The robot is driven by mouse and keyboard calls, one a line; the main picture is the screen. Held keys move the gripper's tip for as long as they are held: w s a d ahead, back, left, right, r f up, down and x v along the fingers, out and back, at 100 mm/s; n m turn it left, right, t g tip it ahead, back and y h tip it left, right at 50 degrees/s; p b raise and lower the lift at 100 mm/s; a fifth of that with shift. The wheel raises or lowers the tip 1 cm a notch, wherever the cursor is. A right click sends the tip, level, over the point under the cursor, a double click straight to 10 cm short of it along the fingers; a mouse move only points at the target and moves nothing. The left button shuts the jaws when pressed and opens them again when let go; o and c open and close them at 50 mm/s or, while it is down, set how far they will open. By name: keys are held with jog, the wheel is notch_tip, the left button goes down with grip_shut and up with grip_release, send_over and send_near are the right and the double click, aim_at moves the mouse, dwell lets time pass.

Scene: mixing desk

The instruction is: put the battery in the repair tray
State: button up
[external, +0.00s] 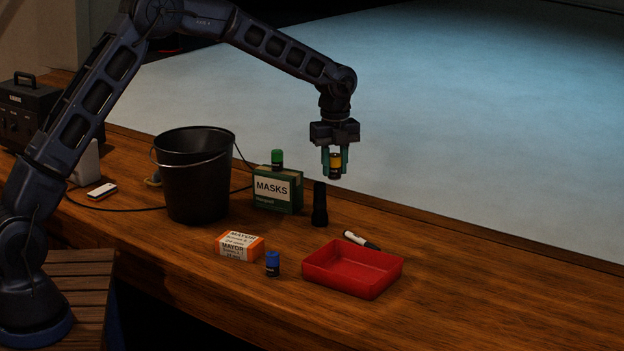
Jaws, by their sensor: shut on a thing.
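A small cylinder with an orange-yellow band and dark top, which looks like a battery (336,161), is held between the fingers of my gripper (335,161). My gripper points down and is shut on it, high above the desk, over the black flashlight-like cylinder. The red repair tray (314,279) sits on the desk at the front right, and its inside looks empty. Two similar small cylinders show: a blue-topped one (272,265) stands on the desk left of the tray, and a green-topped one (277,160) stands on the green masks box (278,191).
The black upright cylinder (320,205) stands below my gripper. A marker (361,240) lies behind the tray. An orange and white box (240,246) and a black bucket (192,180) stand to the left. The desk right of the tray is clear.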

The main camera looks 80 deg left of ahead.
send_over(353, 269)
jog(key=s+d, duration=0.1)
jog(key=d, duration=0.3)
notch_tip(353, 269, down, 19)
jog(key=shift+f, duration=0.2)
jog(key=shift+f, duration=0.15)
jog(key=o, duration=1.1)
jog(key=shift+c, duration=0.2)
